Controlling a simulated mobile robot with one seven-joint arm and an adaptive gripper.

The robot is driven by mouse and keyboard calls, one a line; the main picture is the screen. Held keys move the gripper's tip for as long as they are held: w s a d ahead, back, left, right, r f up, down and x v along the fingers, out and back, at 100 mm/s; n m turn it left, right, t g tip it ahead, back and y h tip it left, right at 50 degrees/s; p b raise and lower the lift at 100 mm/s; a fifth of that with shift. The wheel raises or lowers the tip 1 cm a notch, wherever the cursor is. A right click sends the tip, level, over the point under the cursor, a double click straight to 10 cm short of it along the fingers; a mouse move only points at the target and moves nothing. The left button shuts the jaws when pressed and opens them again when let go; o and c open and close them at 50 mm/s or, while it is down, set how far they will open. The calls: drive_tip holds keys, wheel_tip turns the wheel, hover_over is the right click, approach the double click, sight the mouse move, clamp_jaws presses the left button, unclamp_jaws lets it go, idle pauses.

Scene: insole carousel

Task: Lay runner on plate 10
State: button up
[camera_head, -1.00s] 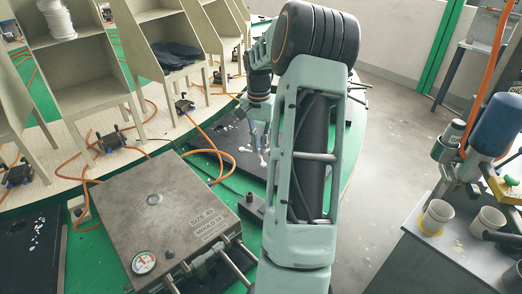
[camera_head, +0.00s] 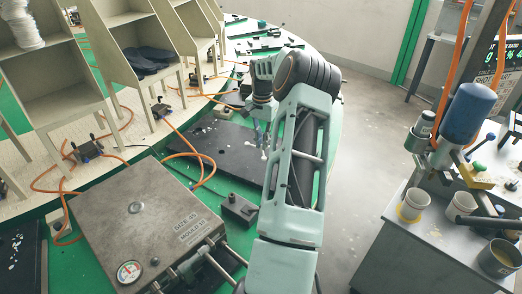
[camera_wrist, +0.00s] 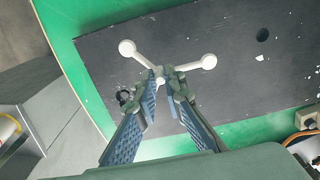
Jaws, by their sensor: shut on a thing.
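The runner (camera_wrist: 127,48) is a thin white branched piece with round knobs at its ends. My gripper (camera_wrist: 162,76) is shut on its middle in the wrist view, with two knobs sticking out beyond the fingertips. The runner is over a flat dark plate (camera_wrist: 254,75); I cannot tell whether it touches it. In the head view the runner (camera_head: 264,154) is a small white shape below my gripper (camera_head: 262,136), at the right part of the dark plate (camera_head: 215,145). No number shows on this plate.
A closed metal mould (camera_head: 135,207) with a gauge, marked SIZE 45, stands at the front left. Orange hoses and wooden racks (camera_head: 150,40) line the left. Other dark plates lie farther back. A bench (camera_head: 395,240) with cups stands right, across clear floor.

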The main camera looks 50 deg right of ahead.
drive_tip(key=w+d+f, duration=0.1)
drive_tip(key=f, duration=0.1)
drive_tip(key=w+d+f, duration=0.1)
drive_tip(key=f, duration=0.1)
drive_tip(key=w+d+f+p, duration=0.1)
drive_tip(key=f, duration=0.1)
drive_tip(key=shift+w+d+f, duration=0.15)
drive_tip(key=shift+w+d, duration=0.2)
drive_tip(key=shift+w, duration=0.05)
drive_tip(key=shift+f, duration=1.45)
drive_tip(key=shift+f, duration=0.2)
drive_tip(key=o, duration=0.7)
drive_tip(key=shift+r, duration=0.1)
wheel_tip(320, 180, up, 12)
drive_tip(key=shift+r+b, duration=0.15)
drive_tip(key=shift+b, duration=0.25)
